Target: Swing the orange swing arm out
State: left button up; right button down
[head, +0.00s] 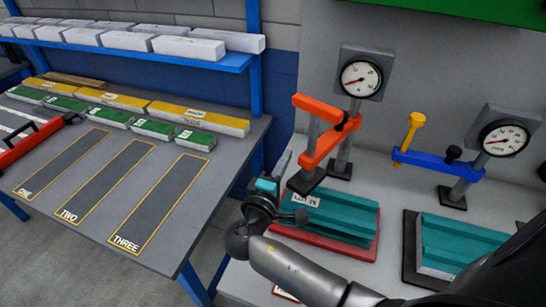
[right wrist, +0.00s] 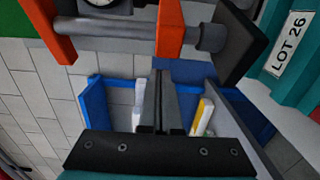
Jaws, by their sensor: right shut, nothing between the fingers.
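The orange swing arm (head: 322,146) is mounted on a grey post below a round gauge in the head view. It reaches over a teal ribbed panel (head: 335,215) on a red base, with its dark pad near the panel's back left corner. In the right wrist view the orange arm (right wrist: 169,30) crosses the top, and the teal panel with a "LOT 26" label (right wrist: 290,45) is at the right edge. My right gripper (head: 285,160) is shut and empty, just left of the orange arm; its fingers (right wrist: 158,75) point toward the arm. I cannot tell whether they touch it.
A blue swing arm (head: 435,163) with a yellow knob stands to the right, by a second teal panel (head: 460,240). A grey table (head: 150,245) with marked lanes ONE, TWO and THREE lies left. A blue shelf (head: 130,45) holds white blocks. A gap separates the two tables.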

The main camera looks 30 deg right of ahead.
jog(key=shift+s+d, duration=0.2)
jog(key=shift+s, duration=0.3)
jog(key=shift+s, duration=0.1)
jog(key=shift+s+d+p, duration=0.15)
jog(key=shift+s+p, duration=0.1)
jog(key=shift+p, duration=0.05)
jog(key=s+d+n+t+y+p, duration=0.1)
jog(key=s+d+n+t+y, duration=0.2)
jog(key=s, duration=0.5)
jog(key=n+t+y, duration=0.1)
jog(key=y, duration=0.1)
jog(key=shift+d+y, duration=0.3)
jog(key=shift+d, duration=0.1)
